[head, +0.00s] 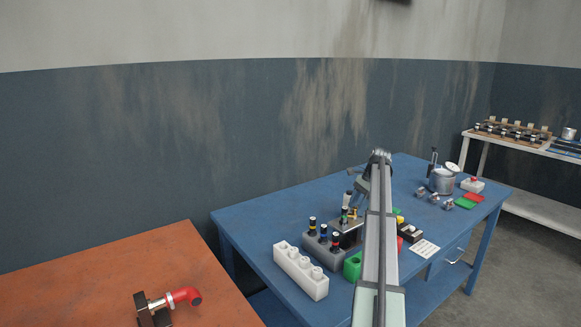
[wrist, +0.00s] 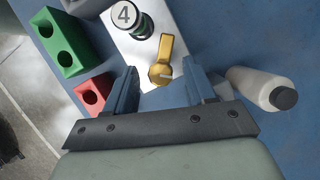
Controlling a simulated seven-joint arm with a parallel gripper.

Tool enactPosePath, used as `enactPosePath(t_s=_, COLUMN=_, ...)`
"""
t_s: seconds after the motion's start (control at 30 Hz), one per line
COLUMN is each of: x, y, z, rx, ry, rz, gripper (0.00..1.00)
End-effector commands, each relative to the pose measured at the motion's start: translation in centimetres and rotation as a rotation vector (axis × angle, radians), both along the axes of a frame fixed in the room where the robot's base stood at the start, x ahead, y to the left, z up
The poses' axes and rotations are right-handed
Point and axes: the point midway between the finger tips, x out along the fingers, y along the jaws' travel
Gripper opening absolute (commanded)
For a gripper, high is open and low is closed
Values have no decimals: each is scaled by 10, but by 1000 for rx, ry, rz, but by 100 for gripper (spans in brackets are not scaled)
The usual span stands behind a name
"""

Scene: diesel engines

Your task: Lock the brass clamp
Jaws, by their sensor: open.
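The brass clamp (wrist: 162,62) is a yellow-gold lever on a round base, fixed to a light metal plate (wrist: 134,50) in the wrist view. Its lever points up in that picture. My gripper (wrist: 159,69) is open, with one blue-grey finger on each side of the clamp and visible gaps between. I cannot tell whether the fingertips are level with the lever in depth.
Near the clamp are a black-and-white cylinder marked 4 (wrist: 128,17), a green two-hole block (wrist: 66,42), a red block (wrist: 93,92) and a white bottle (wrist: 258,88).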

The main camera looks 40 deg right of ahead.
Motion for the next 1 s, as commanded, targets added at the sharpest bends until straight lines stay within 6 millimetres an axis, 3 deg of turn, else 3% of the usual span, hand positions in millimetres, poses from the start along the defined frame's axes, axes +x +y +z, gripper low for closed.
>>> enactPosePath(t_s=0.7, x=-4, y=4, z=0, rx=0, ry=-3, rz=-662, gripper=55)
enactPosePath(t_s=1.0, x=-17, y=-9, z=45, rx=-1, ry=-2, rz=-674, gripper=55)
